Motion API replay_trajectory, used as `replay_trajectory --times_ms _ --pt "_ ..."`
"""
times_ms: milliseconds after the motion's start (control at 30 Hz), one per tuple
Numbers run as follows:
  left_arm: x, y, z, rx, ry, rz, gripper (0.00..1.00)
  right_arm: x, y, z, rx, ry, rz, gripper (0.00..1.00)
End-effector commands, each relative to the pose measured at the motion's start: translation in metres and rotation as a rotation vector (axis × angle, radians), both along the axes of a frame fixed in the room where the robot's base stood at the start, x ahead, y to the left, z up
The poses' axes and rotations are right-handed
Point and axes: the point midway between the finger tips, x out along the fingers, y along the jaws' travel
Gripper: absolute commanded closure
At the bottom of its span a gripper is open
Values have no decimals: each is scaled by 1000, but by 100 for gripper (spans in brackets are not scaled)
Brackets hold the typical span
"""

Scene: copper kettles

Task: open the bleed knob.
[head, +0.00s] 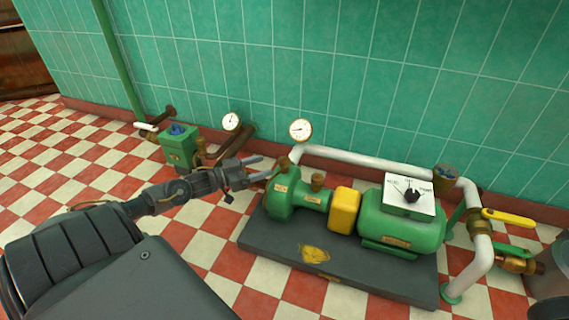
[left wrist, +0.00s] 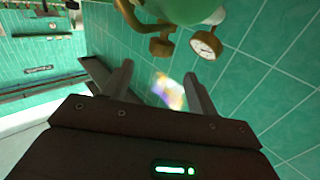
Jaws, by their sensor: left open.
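A green pump (head: 282,195) with brass fittings stands on a dark base plate. A small brass knob (head: 317,181) sits on top of the pump; I cannot tell for sure that it is the bleed knob. My left gripper (head: 262,168) is open and empty, just left of the pump's upper end and below the gauge. In the left wrist view the open fingers (left wrist: 158,80) point toward brass round parts (left wrist: 162,45) under a green body, apart from them. A bright blurred patch shows between the fingers. My right gripper is in neither view.
A dial gauge (head: 300,129) and a white pipe (head: 370,165) rise behind the pump. A yellow coupling cover (head: 344,209), a switch box (head: 409,195) and a yellow lever (head: 507,217) are to the right. A green box with a blue knob (head: 178,130) stands left.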

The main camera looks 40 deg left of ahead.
Motion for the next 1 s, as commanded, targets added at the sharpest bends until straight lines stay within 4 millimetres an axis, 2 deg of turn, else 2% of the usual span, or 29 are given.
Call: replay_trajectory --times_ms 33,200,433,600,933,1000 --pt "9 -4 -4 0 -7 -2 41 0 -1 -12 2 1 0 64" --pt "39 -19 -5 1 -6 0 41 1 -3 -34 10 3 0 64" --pt "69 -33 -3 0 -4 1 41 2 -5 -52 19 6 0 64" --pt "79 -38 -2 1 0 1 41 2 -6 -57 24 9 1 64" --pt "81 -39 -1 1 0 1 41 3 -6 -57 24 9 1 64" --pt "81 -39 -1 1 0 1 50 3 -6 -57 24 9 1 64"
